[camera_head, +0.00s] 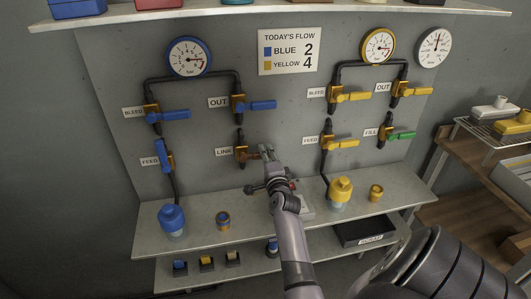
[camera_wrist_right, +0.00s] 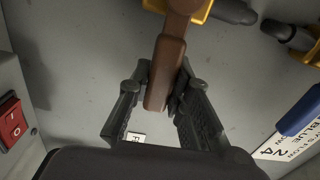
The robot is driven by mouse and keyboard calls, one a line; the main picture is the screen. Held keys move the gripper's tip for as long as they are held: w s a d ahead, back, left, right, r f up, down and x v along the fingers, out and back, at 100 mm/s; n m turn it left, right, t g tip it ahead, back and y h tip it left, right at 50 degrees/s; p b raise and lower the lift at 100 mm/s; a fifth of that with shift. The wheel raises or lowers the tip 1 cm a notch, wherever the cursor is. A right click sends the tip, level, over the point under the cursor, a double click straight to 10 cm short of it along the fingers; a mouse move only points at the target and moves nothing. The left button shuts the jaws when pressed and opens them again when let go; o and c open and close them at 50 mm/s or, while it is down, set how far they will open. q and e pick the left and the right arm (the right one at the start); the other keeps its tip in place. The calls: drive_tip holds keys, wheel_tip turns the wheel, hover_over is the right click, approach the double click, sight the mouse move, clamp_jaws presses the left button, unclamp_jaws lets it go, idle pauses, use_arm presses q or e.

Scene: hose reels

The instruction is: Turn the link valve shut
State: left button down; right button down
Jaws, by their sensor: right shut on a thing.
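The link valve (camera_head: 241,153) sits on the grey panel beside its LINK label (camera_head: 223,152), at the lower end of a short black pipe. It has a brass-yellow body and a red-brown lever, which points right in the head view, toward my gripper. In the right wrist view the lever (camera_wrist_right: 165,75) runs down between the two black fingers. My right gripper (camera_head: 267,154) is shut on this lever near its free end, and hides part of it in the head view. My left gripper is not in view.
Blue-handled valves (camera_head: 262,105) stand above and left of it, yellow-handled ones (camera_head: 343,143) to the right. A blue-capped fitting (camera_head: 172,220) and a yellow-capped one (camera_head: 340,193) stand on the shelf below. A red switch (camera_wrist_right: 12,119) shows in the wrist view.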

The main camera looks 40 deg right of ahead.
drive_tip(key=shift+f+m, duration=0.25)
drive_tip(key=shift+m, duration=0.15)
drive_tip(key=c, duration=1.4)
unclamp_jaws()
drive_tip(key=shift+c, duration=0.2)
drive_tip(key=v, duration=0.7)
drive_tip(key=shift+s, duration=0.25)
drive_tip(key=shift+a, duration=0.15)
